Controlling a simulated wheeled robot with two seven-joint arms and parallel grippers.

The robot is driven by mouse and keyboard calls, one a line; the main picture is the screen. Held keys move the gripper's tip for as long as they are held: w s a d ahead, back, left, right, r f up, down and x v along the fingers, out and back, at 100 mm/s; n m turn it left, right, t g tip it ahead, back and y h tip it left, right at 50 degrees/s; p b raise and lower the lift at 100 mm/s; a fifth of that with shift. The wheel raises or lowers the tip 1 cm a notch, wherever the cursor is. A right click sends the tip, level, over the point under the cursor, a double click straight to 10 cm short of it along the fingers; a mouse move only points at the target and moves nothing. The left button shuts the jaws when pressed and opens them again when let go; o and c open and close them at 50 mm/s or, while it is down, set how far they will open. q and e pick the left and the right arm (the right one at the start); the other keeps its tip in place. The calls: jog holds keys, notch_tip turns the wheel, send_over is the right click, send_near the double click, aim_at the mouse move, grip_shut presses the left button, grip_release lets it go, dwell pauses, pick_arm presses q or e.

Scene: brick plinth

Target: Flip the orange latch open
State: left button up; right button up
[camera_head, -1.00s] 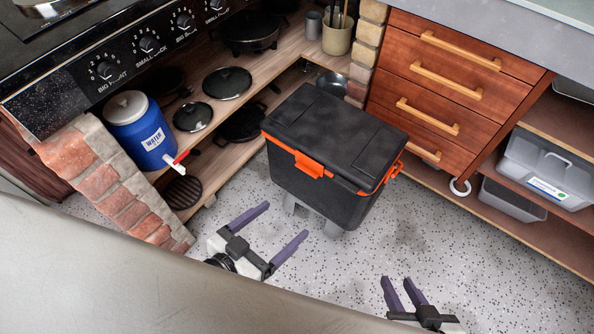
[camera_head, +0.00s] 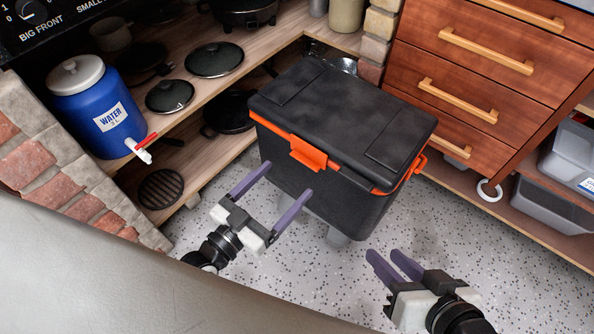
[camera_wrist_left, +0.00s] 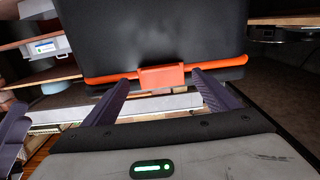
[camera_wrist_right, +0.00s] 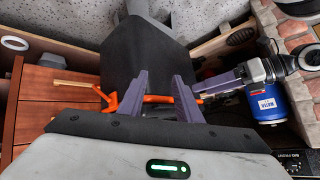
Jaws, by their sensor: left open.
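The black cooler box (camera_head: 350,125) with orange trim stands on the floor in the head view. Its lid is down. The orange latch (camera_head: 308,154) hangs flat over the seam at the front. In the left wrist view the latch (camera_wrist_left: 161,77) appears between my left fingertips. My left gripper (camera_head: 287,179) is open and empty, just in front of the box and below the latch, apart from it as far as I can tell. My right gripper (camera_head: 383,252) is open and empty, low in front of the box's right end. An orange handle (camera_head: 417,164) sits on that end.
A blue water jug (camera_head: 92,115) with a spigot stands on the wooden shelf at left, with pans and lids behind. A brick plinth (camera_head: 60,175) is at far left. Drawers (camera_head: 475,75) stand behind right. Speckled floor (camera_head: 470,220) is clear at the right.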

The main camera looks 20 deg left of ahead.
aim_at(303, 163)
pick_arm(q)
jog(key=shift+b+x, duration=0.65)
jog(key=shift+x, duration=2.25)
pick_arm(e)
jog(key=shift+w+a+r+t+y, duration=0.25)
jog(key=shift+a+r+y, duration=0.2)
jog(key=shift+r, duration=0.25)
